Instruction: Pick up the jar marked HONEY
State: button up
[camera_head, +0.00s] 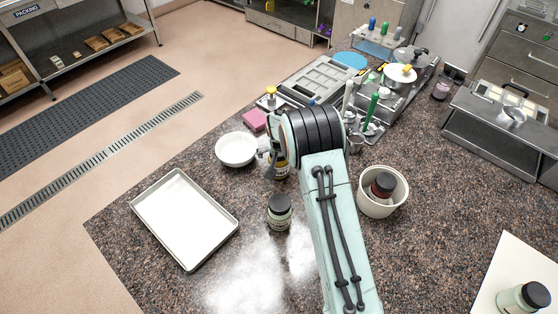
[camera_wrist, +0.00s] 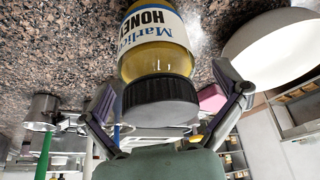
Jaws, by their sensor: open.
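The HONEY jar (camera_wrist: 158,50) has golden contents, a black lid and a white label reading HONEY. It fills the upper middle of the wrist view, picture upside down. My gripper (camera_wrist: 170,92) is open, with one finger on each side of the lid. I cannot tell whether either finger touches it. In the head view the HONEY jar (camera_head: 282,173) is mostly hidden behind my arm, and only a small part of it shows.
A white bowl (camera_head: 236,149) stands close left of the HONEY jar. Another jar (camera_head: 279,212) stands nearer; a further one sits in a cream pot (camera_head: 378,206). A white tray (camera_head: 184,217) lies at left. A jar (camera_head: 524,299) stands at lower right. Tools crowd the back.

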jog(key=shift+c, duration=0.3)
jog(key=c, duration=1.3)
jog(key=shift+o, duration=0.2)
jog(key=shift+r, duration=0.1)
